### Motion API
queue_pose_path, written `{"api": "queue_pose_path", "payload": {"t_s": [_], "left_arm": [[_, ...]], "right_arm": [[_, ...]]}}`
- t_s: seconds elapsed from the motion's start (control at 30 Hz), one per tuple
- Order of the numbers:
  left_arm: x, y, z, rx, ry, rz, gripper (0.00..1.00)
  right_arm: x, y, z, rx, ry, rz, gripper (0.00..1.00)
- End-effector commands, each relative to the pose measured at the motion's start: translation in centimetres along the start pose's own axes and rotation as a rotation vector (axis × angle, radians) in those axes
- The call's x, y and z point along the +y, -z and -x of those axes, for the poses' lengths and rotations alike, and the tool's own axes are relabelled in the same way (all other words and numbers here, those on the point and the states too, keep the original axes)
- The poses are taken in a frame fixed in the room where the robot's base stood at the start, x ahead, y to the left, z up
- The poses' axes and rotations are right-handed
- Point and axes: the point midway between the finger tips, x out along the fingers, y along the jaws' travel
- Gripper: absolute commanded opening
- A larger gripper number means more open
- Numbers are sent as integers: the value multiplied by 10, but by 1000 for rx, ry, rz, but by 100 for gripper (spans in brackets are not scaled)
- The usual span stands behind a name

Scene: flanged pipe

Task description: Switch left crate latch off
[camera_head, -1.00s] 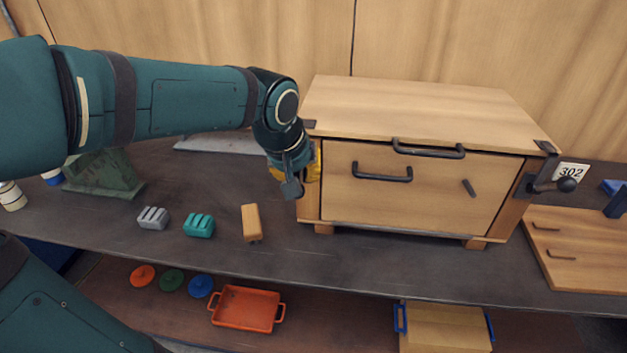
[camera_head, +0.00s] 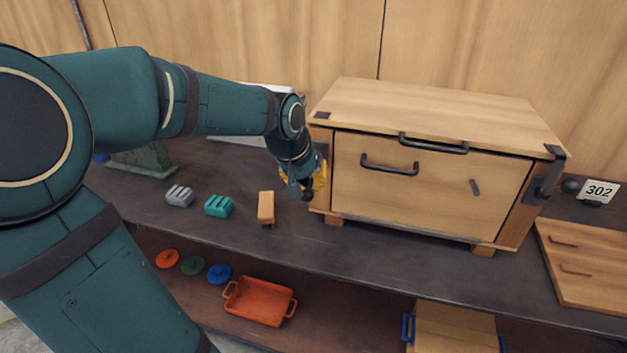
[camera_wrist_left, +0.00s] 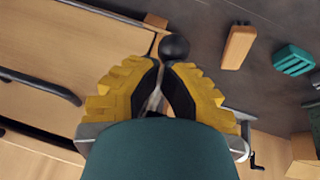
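The wooden crate (camera_head: 440,105) stands on the dark bench with its front panel (camera_head: 430,195) closed. My left gripper (camera_head: 310,188) is at the crate's left side, its yellow fingers pointing down and close together. A black ball knob (camera_head: 308,195), apparently the left latch's, shows just below the fingers. In the left wrist view, the knob (camera_wrist_left: 174,47) sits just beyond the nearly meeting fingertips (camera_wrist_left: 161,64). The rest of the left latch is hidden, and I cannot tell whether the fingers touch it. The right latch (camera_head: 541,188) shows on the other side. My right gripper is out of view.
A wooden block (camera_head: 266,207), a teal block (camera_head: 219,206) and a grey block (camera_head: 179,196) lie left of the crate. An orange tray (camera_head: 259,302) is on the shelf below. A 302 sign (camera_head: 600,191) stands at right. The bench in front of the crate is clear.

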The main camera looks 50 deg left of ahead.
Motion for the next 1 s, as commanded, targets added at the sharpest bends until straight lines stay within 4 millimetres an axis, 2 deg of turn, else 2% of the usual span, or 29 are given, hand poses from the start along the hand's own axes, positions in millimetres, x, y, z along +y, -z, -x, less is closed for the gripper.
{"api": "queue_pose_path", "payload": {"t_s": [0.33,1.0], "left_arm": [[-2,-1,-9,-2,1,0,0],[-1,1,-6,-1,0,0,0]], "right_arm": [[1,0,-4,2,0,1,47],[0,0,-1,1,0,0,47]]}}
